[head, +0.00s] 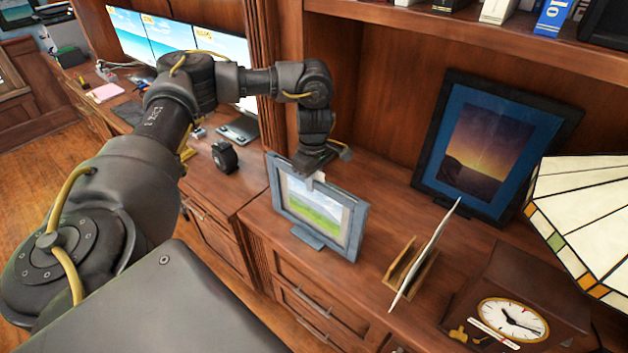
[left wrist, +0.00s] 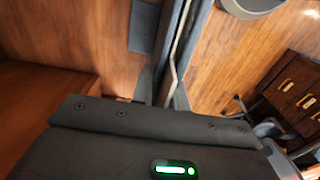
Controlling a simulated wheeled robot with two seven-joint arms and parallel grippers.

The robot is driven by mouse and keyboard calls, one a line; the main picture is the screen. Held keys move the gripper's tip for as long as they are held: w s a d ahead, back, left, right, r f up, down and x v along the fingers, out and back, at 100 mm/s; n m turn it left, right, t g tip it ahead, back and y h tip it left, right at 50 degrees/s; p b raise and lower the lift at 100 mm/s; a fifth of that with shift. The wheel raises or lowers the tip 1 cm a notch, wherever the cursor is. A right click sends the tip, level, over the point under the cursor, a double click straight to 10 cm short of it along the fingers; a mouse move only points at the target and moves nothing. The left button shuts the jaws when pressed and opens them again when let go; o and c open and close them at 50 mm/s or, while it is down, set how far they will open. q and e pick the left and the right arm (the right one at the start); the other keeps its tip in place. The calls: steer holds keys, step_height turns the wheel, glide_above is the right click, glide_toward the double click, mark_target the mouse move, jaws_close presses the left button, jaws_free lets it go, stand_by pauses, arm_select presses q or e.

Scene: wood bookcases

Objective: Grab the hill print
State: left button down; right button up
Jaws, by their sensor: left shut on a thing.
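The hill print (head: 315,212) is a small picture of green hills under a pale sky in a blue-grey frame. It stands near the front edge of the wooden cabinet top in the head view. My left gripper (head: 318,179) comes down from above and is shut on the frame's top edge. In the left wrist view the hill print (left wrist: 185,45) shows edge-on, running away from the fingers of my left gripper (left wrist: 163,95). The fingertips are partly hidden behind the gripper's body there. My right gripper is not in view.
A larger dark-framed sunset picture (head: 487,147) leans at the back. A wooden letter holder (head: 412,270), a clock (head: 512,318) and a stained-glass lampshade (head: 584,205) stand to the right. A small black object (head: 225,157) and monitors (head: 165,38) are left. A shelf (head: 480,35) overhangs the back.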

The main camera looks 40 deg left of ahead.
arm_select(q)
steer(key=shift+w+r, duration=0.1)
steer(key=shift+r, duration=0.1)
steer(key=shift+r, duration=1.4)
steer(key=s+r, duration=1)
steer(key=s, duration=0.4)
steer(key=shift+d, duration=0.15)
